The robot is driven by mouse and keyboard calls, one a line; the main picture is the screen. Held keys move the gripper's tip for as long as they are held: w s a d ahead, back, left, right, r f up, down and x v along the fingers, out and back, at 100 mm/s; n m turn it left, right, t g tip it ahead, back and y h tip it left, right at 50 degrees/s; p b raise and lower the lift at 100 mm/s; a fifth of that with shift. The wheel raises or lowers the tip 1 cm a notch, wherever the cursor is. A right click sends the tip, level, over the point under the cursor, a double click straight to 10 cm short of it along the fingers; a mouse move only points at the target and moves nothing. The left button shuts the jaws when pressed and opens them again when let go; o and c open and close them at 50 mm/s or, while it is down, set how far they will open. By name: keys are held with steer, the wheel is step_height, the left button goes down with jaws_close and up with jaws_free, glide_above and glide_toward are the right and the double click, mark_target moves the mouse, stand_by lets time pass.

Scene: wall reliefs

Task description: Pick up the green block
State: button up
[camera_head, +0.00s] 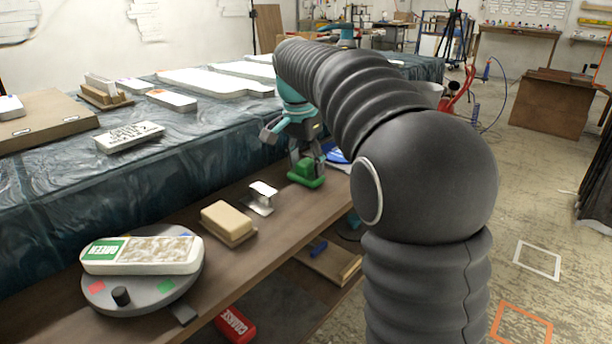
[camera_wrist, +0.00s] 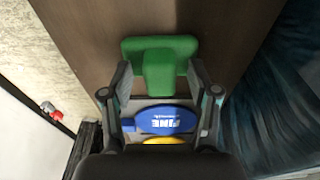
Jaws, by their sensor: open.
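The green block (camera_head: 306,181) stands on the brown wooden shelf, below my gripper in the head view. In the wrist view the green block (camera_wrist: 160,48) has a wide flat part and a narrower part that reaches down between my fingers. My gripper (camera_head: 303,152) is open, and its fingers also show in the wrist view (camera_wrist: 160,78). They are spread on either side of the narrow part, with a gap visible on each side. I cannot tell from the views how far down they reach around it.
A blue oval piece marked "FINE" (camera_wrist: 165,119) lies close to the block. A small metal-and-white piece (camera_head: 262,195), a tan block (camera_head: 227,222) and a round turntable (camera_head: 135,299) with a "GREEN" slab stand along the shelf. The cloth-covered table (camera_head: 60,190) runs behind.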

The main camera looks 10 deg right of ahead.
mark_target(311, 160)
jaws_close()
steer(key=shift+r, duration=0.1)
steer(key=shift+r, duration=0.4)
steer(key=r, duration=0.1)
steer(key=r+p, duration=0.1)
steer(key=r, duration=0.2)
steer(key=shift+s+d+p, duration=0.1)
steer(key=shift+d+p, duration=0.2)
steer(key=s+d+r+p, duration=0.1)
steer(key=s+d+r, duration=0.3)
steer(key=d, duration=0.6)
step_height(311, 160, up, 2)
steer(key=shift+s+r, duration=0.1)
steer(key=shift+s, duration=0.3)
